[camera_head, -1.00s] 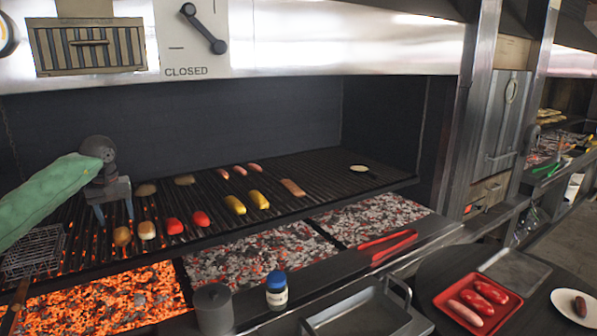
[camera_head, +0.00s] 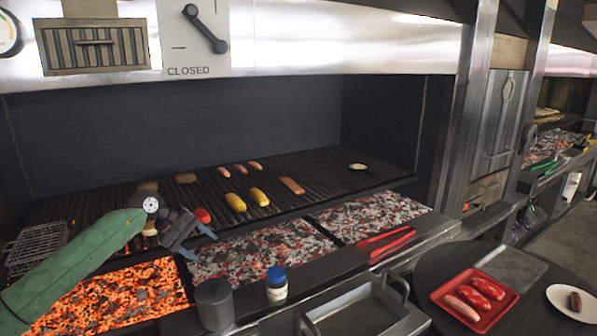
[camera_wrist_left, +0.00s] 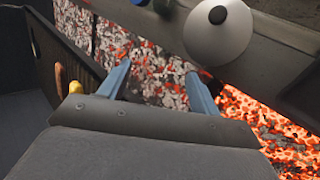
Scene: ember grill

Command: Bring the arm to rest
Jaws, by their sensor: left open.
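My left gripper (camera_head: 203,244) is at the end of my green-sleeved left arm (camera_head: 75,262), which comes in from the lower left. It is open, with its blue fingers pointing right and down over the front edge of the grill grate (camera_head: 330,181) and the coals. In the left wrist view the two blue fingers of the left gripper (camera_wrist_left: 158,72) are spread apart, with nothing between them but the coals beyond. A red item (camera_head: 203,215) on the grate is just behind the gripper and partly hidden. My right gripper is not in view.
A grey pot (camera_head: 214,306) and a blue-capped jar (camera_head: 277,287) stand on the front ledge near the gripper. Red tongs (camera_head: 388,242) lie farther right. A wire basket (camera_head: 37,243) is at the left.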

